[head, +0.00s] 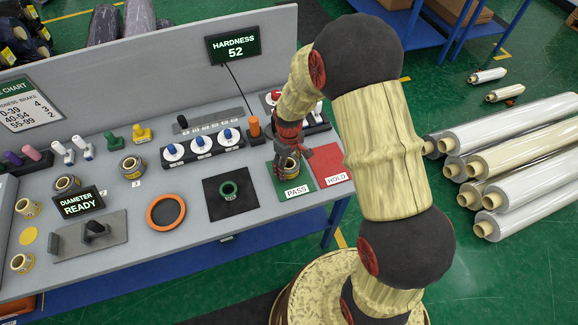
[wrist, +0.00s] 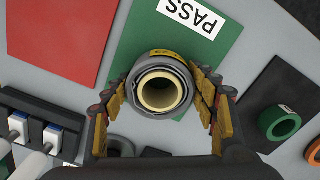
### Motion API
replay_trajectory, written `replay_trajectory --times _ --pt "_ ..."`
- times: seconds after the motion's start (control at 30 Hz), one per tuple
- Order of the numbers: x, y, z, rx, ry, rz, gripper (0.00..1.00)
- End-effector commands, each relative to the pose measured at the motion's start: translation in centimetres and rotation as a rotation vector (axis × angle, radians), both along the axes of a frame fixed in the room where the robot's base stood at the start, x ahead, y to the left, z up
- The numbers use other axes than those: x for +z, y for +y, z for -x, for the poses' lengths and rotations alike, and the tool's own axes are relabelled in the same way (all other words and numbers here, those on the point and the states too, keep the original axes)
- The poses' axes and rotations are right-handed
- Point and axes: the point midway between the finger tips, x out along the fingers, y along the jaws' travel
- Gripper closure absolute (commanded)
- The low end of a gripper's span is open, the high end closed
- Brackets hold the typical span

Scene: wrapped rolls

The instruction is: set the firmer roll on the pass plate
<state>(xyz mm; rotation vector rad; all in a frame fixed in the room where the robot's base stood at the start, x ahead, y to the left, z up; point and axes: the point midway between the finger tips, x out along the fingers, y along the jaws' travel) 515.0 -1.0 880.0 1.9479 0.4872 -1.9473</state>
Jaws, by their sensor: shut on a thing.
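My gripper (head: 291,138) is shut on a grey wrapped roll (wrist: 141,80) with a cream core and a yellow label; the roll also shows in the head view (head: 290,166). In the wrist view, my gripper's fingers (wrist: 162,102) press on both sides of the roll. The roll is over the green pass plate (head: 291,188), whose white PASS label shows beside it in the wrist view (wrist: 192,17). I cannot tell whether the roll touches the plate. Another similar roll (head: 131,167) stands on the bench with a small number tag near it.
The red HOLD plate (head: 328,164) lies beside the pass plate. A green ring (head: 229,190) sits on a black pad (head: 215,211). The hardness display (head: 233,45) reads 52. A switch row (head: 201,146) is behind. More rolls (head: 67,184) stand at left.

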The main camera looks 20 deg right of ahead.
Motion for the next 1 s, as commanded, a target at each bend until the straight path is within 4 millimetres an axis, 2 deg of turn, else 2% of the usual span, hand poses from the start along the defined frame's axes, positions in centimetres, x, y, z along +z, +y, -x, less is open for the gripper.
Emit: replay_trajectory --times 0.2,0.23,0.5,0.83,1.0 --pt "-0.3 0.0 0.0 0.0 0.0 0.0 0.76" --pt "-0.3 0.0 0.0 0.0 0.001 0.0 0.41" --pt "-0.2 0.0 0.0 0.0 0.001 0.0 0.25" --pt "-0.2 0.0 0.0 0.0 0.001 0.0 0.24" --pt "1.2 0.0 0.0 0.0 -0.001 0.0 0.24"
